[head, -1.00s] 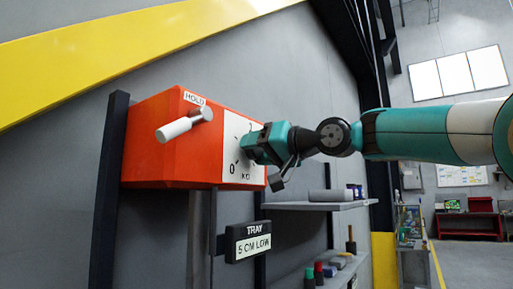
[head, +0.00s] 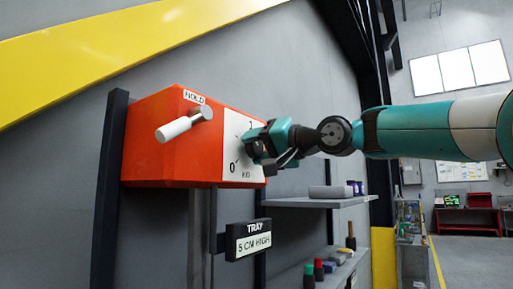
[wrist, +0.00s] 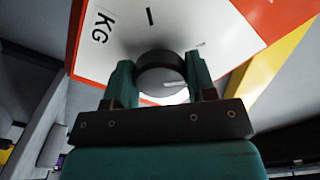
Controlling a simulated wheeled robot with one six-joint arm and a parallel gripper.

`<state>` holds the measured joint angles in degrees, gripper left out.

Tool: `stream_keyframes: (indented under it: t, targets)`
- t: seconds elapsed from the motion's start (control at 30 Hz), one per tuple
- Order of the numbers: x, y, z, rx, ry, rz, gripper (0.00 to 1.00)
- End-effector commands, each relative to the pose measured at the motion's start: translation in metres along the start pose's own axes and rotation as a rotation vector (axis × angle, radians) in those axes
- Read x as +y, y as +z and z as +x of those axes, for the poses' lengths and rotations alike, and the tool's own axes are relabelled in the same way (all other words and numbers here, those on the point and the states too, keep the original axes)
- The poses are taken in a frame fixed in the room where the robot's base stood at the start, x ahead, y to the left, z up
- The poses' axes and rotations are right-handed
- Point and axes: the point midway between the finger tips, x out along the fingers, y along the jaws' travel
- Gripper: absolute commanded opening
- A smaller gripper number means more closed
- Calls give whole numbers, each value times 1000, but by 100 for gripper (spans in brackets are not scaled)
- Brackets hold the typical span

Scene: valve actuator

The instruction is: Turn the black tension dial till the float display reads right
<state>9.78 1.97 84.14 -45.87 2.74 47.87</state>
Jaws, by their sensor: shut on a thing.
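The black tension dial (wrist: 158,66) sits on a white scale plate (wrist: 225,35) marked KG. It is round, and a pale mark shows on its face in the wrist view. My gripper (wrist: 161,78) is shut on the dial, one teal finger on each side. In the head view my gripper (head: 252,146) covers the dial and part of the scale on the orange box (head: 160,145). The float display (head: 254,246), under a TRAY label, reads "5 CM HIGH".
A white lever handle (head: 178,128) under a HOLD label juts from the box's left part. A grey shelf (head: 320,202) with small items is below right of my gripper, with a lower shelf beneath. A dark post (head: 108,190) stands left of the box.

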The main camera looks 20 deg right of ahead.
Motion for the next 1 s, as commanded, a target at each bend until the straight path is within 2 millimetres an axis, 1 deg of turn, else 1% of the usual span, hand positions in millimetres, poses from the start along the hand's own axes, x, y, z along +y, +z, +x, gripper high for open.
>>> stream_keyframes:
  t: [0.07,0.1,0.17,0.2,0.47,0.57,0.67,0.73,1.0]
  targets:
    - [0,-1,0,3,1,-1,27]
    - [0,-1,0,3,1,-1,53]
    - [0,-1,0,3,1,-1,67]
    - [0,-1,0,3,1,-1,76]
    - [0,0,0,1,0,-1,77]
    - [1,0,-5,3,0,-2,77]
    - [2,0,-18,6,1,-3,77]
    - [4,2,-32,6,3,-5,77]
    - [4,0,-98,9,6,-5,77]
